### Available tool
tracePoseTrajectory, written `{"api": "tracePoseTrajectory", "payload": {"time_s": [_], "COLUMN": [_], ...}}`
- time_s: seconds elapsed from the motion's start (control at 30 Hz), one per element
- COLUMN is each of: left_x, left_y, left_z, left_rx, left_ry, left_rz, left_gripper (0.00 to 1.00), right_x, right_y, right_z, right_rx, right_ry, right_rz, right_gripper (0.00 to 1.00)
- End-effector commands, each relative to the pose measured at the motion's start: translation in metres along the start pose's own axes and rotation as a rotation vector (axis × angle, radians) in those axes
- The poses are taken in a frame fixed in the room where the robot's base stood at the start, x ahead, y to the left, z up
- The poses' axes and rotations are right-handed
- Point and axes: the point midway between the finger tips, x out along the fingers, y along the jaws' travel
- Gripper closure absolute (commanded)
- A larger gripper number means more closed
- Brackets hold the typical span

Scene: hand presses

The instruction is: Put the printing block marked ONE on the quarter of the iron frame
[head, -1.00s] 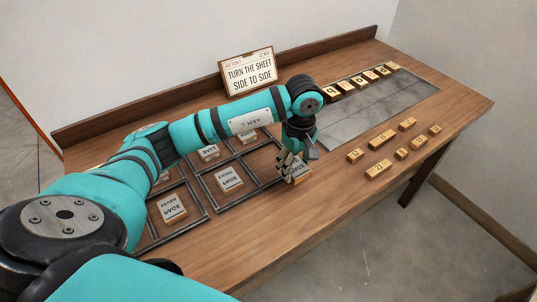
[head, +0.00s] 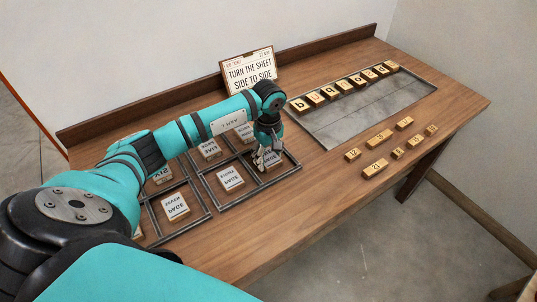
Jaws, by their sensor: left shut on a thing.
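My left gripper (head: 266,160) points down over the right front compartment of the iron frame (head: 289,175). It is shut on a pale-faced wooden block (head: 272,162). The fingers cover part of the block's face, and I cannot read its marking. The block is inside that compartment's outline. I cannot tell whether it touches the table. The frame is a dark grid lying on the wooden table. Other lettered blocks lie in its compartments, among them one at the front middle (head: 231,178) and one at the front left (head: 176,206). My right gripper is out of view.
A sign (head: 248,72) reading "TURN THE SHEET SIDE TO SIDE" stands at the back. A grey metal plate (head: 365,112) lies to the right, with a row of letter blocks (head: 332,93) along its back. Several small wooden blocks (head: 379,138) lie in front of it.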

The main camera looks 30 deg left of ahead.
Motion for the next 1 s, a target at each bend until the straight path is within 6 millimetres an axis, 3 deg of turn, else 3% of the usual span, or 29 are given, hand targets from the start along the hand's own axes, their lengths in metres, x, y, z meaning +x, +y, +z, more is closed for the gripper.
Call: {"api": "tracePoseTrajectory", "payload": {"time_s": [0.17, 0.2, 0.37, 0.77, 1.0], "left_x": [0.004, 0.004, 0.003, -0.005, -0.051], "left_y": [0.000, 0.000, 0.000, 0.001, 0.001], "left_z": [0.000, 0.000, 0.000, 0.000, -0.001], "left_rx": [0.000, 0.000, 0.000, 0.000, 0.001], "left_ry": [0.001, 0.001, 0.000, 0.001, 0.003], "left_rz": [0.000, 0.000, 0.000, 0.002, 0.006], "left_gripper": [0.83, 0.47, 0.26, 0.25, 0.25], "right_x": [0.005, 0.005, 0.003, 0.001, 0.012], "right_y": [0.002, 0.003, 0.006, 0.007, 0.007], "right_z": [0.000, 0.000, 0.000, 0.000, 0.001], "right_rx": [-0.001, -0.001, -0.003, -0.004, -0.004], "right_ry": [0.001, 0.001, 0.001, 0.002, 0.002], "right_rz": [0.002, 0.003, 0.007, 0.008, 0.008], "right_gripper": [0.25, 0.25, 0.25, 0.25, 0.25]}}
